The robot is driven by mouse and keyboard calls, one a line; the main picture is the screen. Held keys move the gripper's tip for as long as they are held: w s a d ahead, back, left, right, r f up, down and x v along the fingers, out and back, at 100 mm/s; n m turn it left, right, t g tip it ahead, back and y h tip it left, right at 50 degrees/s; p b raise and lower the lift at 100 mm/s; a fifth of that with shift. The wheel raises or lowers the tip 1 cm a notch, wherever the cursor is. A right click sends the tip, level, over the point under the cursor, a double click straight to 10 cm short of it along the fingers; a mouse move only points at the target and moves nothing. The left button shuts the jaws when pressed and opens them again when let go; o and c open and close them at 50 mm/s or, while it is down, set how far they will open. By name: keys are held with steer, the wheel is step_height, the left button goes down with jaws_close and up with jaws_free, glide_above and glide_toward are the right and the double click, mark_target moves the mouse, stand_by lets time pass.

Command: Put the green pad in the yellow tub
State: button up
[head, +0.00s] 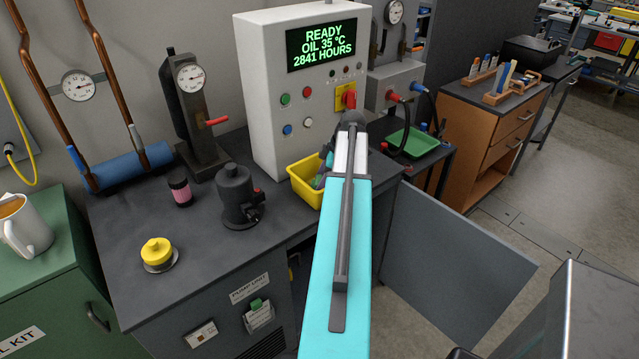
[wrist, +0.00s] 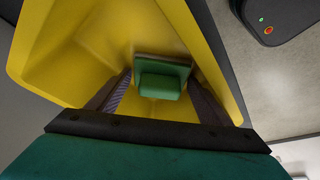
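The yellow tub (head: 303,181) stands on the dark bench, in front of the grey control cabinet. In the wrist view its yellow walls (wrist: 70,50) surround my fingers. The green pad (wrist: 162,80) is between my fingertips, within the tub's walls; it has a broad plate and a smaller block facing me. My gripper (wrist: 161,75) appears shut on the block, with one finger at each side. Whether the pad touches the tub floor, I cannot tell. In the head view my arm hides most of the gripper and part of the tub.
A dark pump-like fitting (head: 237,195) stands left of the tub. A pink-labelled jar (head: 180,191) and a yellow-capped item (head: 156,252) are further left. The control cabinet (head: 285,105) rises behind. A green tray (head: 413,142) lies right. The bench front between them is clear.

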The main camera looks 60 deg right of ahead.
steer(key=shift+r, duration=0.2)
steer(key=shift+r, duration=0.1)
steer(key=b+v, duration=0.3)
steer(key=v, duration=0.8)
steer(key=shift+r, duration=0.3)
steer(key=shift+s+d, duration=0.1)
steer(key=shift+s, duration=0.15)
stand_by(0.7)
